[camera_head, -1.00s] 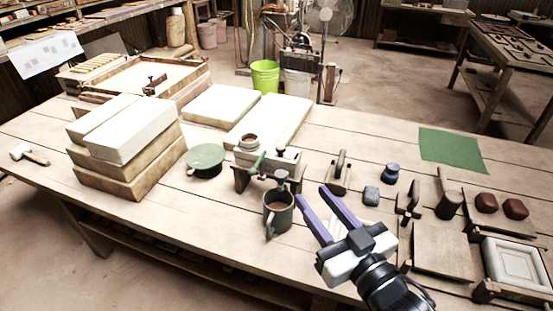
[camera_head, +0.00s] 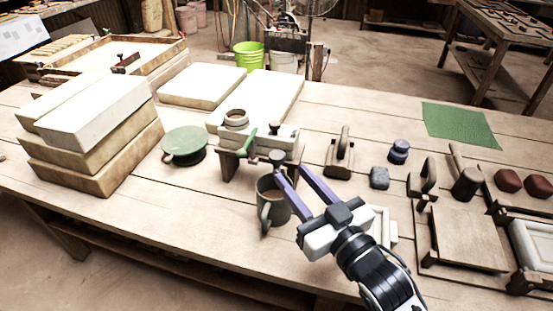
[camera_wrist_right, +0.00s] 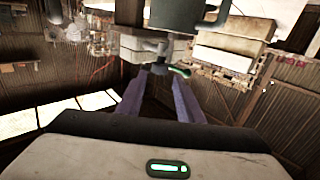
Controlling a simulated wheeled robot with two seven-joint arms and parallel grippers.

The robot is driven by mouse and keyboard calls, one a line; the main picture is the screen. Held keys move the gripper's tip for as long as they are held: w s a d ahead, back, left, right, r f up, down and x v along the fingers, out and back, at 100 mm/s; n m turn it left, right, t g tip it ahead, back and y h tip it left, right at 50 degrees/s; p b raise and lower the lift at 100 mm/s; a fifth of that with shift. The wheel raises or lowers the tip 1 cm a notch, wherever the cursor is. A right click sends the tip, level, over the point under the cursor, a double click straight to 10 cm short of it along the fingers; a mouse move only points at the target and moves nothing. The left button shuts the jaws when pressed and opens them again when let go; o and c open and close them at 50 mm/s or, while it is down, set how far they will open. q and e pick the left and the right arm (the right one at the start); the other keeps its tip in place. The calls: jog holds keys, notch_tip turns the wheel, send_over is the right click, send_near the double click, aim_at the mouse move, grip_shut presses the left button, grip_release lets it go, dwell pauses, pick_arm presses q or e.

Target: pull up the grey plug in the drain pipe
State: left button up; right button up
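The grey plug (camera_head: 277,156) shows as a dark round knob at the front of a grey box-like fixture (camera_head: 283,139), just above a dark green mug (camera_head: 268,204). The drain pipe itself is hard to make out. My right gripper (camera_head: 290,170) is open and empty, its two purple fingers pointing at the plug from the front right. In the right wrist view the plug (camera_wrist_right: 158,68) appears just beyond and between the fingertips (camera_wrist_right: 157,82). I cannot tell whether a finger touches it. My left gripper is not in view.
A green lever (camera_head: 247,143) sits left of the plug. A green round disc (camera_head: 184,143) and stacked pale slabs (camera_head: 97,115) stand further left. A tamper-like tool (camera_head: 341,155), a grey block (camera_head: 380,177) and a purple-blue knob (camera_head: 399,150) stand right. The front left tabletop is clear.

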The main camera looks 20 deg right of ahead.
aim_at(280, 161)
jog(key=w, duration=0.3)
jog(key=w+a, duration=0.1)
jog(key=w, duration=0.3)
jog(key=shift+a, duration=0.2)
jog(key=shift+w+a, duration=0.1)
jog(key=shift+w, duration=0.5)
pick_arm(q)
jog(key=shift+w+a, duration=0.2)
